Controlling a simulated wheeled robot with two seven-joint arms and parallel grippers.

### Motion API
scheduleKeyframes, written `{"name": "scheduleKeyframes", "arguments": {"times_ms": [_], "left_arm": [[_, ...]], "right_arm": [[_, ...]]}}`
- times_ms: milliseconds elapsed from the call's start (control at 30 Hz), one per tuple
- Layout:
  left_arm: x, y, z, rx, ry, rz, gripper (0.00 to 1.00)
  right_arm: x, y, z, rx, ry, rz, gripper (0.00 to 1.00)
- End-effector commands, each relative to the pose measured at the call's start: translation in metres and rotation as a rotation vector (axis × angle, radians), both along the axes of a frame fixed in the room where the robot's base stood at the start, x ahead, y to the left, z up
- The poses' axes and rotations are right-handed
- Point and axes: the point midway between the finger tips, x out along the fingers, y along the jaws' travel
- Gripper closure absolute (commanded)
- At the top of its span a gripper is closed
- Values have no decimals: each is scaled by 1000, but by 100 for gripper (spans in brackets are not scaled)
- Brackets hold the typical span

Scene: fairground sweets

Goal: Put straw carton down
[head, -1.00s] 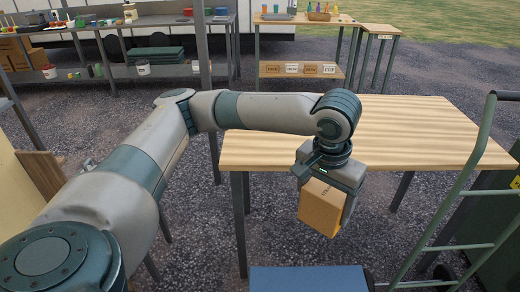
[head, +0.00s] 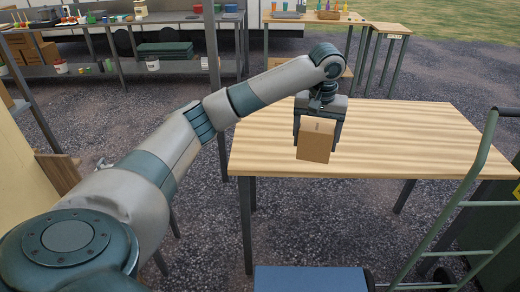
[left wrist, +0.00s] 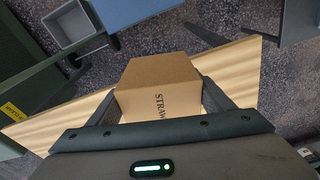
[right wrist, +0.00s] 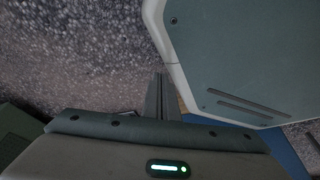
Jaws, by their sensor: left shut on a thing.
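The straw carton (head: 315,142), a brown cardboard box, is held between the fingers of my left gripper (head: 318,128). In the head view it hangs upright over the near-left part of the wooden table (head: 420,140); I cannot tell whether its bottom touches the top. In the left wrist view the carton (left wrist: 150,75) shows part of the print "STRAW", with a finger on each side and the table (left wrist: 240,65) behind it. My right gripper (right wrist: 160,97) shows only in the right wrist view, its fingers together and empty.
The table top is otherwise bare. A green hand truck (head: 452,215) stands at the table's right front. A blue surface (head: 310,279) lies in front of the table. Behind are a stall counter (head: 110,24) with goods and a back table (head: 310,17) with colourful bottles.

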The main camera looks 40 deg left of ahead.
Motion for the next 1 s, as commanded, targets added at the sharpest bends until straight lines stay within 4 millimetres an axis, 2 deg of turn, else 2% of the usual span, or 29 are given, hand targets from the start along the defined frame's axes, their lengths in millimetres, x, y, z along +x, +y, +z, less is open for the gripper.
{"name": "scheduleKeyframes", "arguments": {"times_ms": [33,100,200,300,433,767,1000], "left_arm": [[6,22,5,-2,5,55,54],[12,48,4,-2,6,113,54],[15,75,0,0,3,172,54],[16,90,-3,1,1,207,54],[16,97,-5,1,0,222,54],[16,98,-6,1,-1,222,54],[12,120,-17,2,1,224,54]], "right_arm": [[-12,-3,6,-6,19,2,100],[-26,-7,5,-10,40,2,100],[-40,-11,4,-16,60,4,100],[-49,-14,2,-21,71,6,100],[-53,-15,1,-22,76,6,100],[-54,-15,1,-22,78,6,100],[-72,-22,2,-34,121,4,100]]}}
